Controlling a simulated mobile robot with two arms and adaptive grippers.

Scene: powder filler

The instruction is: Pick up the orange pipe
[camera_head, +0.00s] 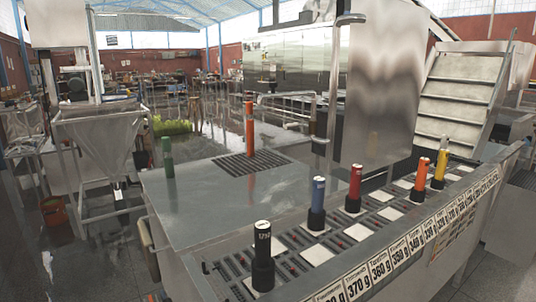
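An orange pipe (422,174) stands upright in a black holder on the right part of the labelled panel. A taller orange-red pipe (249,124) stands upright at the dark slotted grate on the grey metal table; it has a dark top. I cannot tell from the picture alone which of the two the task means. Neither of my grippers shows in the head view, and nothing is seen touching either pipe.
Upright pipes in black holders line the panel (317,254): black (262,239), blue (318,190), red (355,181) and yellow (440,164). A green pipe (168,160) stands at the table's left. The grey tabletop (205,205) is otherwise mostly clear. Metal stairs (455,105) rise at right.

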